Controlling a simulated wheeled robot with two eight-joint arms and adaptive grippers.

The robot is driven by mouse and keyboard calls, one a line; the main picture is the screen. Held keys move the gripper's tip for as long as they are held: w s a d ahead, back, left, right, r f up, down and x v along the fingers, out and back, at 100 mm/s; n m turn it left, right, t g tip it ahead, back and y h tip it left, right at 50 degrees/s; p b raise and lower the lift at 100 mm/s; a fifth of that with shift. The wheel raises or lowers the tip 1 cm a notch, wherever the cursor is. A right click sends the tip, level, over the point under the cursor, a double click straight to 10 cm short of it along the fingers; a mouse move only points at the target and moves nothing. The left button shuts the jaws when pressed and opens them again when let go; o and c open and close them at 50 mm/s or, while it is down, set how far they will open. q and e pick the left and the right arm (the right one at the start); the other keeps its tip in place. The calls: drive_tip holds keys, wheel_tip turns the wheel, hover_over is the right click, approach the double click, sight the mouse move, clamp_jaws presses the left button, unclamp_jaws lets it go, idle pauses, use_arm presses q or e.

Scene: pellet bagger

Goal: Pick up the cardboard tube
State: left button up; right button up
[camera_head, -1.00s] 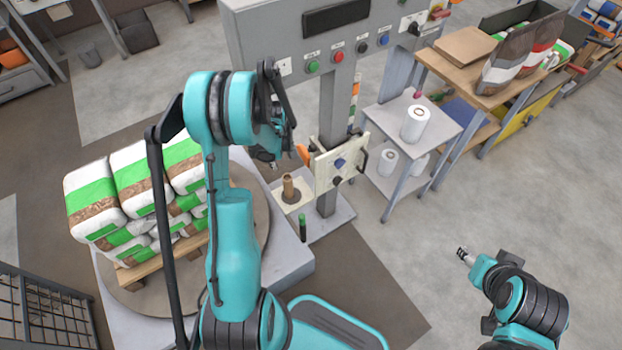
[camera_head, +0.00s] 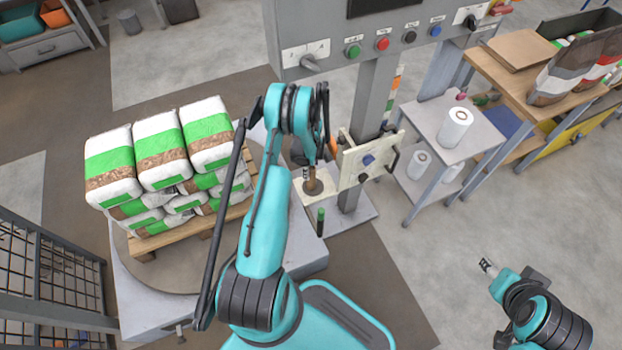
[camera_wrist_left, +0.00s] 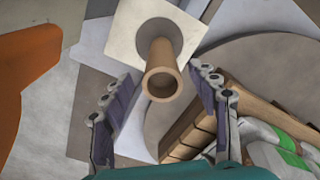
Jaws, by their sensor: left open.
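The cardboard tube (camera_wrist_left: 161,70) is a brown hollow cylinder standing on a round dark base on a pale square plate (camera_wrist_left: 122,30). In the head view the tube (camera_head: 311,175) shows beside the machine's column, partly covered by my left gripper. My left gripper (camera_wrist_left: 160,105) is open, with its two fingers spread on either side of the near end of the tube. The fingers look apart from the tube. My right arm (camera_head: 530,300) is at the lower right, and its gripper (camera_head: 487,265) is small, so its jaws cannot be made out.
A pallet (camera_head: 150,243) stacked with white and green bags stands on a turntable left of my left arm. A shelf cart (camera_head: 480,130) holds white rolls.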

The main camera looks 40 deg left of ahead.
sight(311, 183)
use_arm(q)
wheel_tip(311, 183, down, 4)
drive_tip(key=shift+s+d+f+b, duration=0.1)
drive_tip(key=shift+f+b, duration=0.15)
drive_tip(key=shift+b, duration=0.7)
drive_tip(key=shift+r, duration=0.1)
drive_tip(key=shift+c, duration=0.4)
drive_tip(key=c, duration=1.2)
drive_tip(key=shift+r, duration=0.1)
